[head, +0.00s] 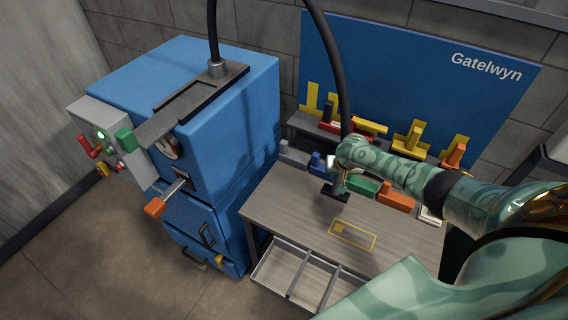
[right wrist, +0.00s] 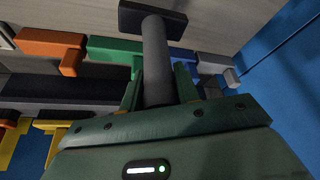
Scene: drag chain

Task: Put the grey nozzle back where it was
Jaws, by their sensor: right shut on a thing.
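The grey nozzle is a dark grey tube with a wide flat black foot (head: 335,194). In the right wrist view its tube (right wrist: 155,58) stands between my right gripper's green fingers (right wrist: 158,88), which are shut on it. In the head view my right gripper (head: 341,178) is over the back part of the workbench (head: 285,205). My left gripper is not in view.
Grey (head: 293,152), blue (head: 318,163), green (head: 362,187) and orange (head: 396,200) blocks line the bench's back. A yellow outlined rectangle (head: 357,246) marks the bench top. A divided tray (head: 275,265) sits in front. A blue machine (head: 235,105) stands at left.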

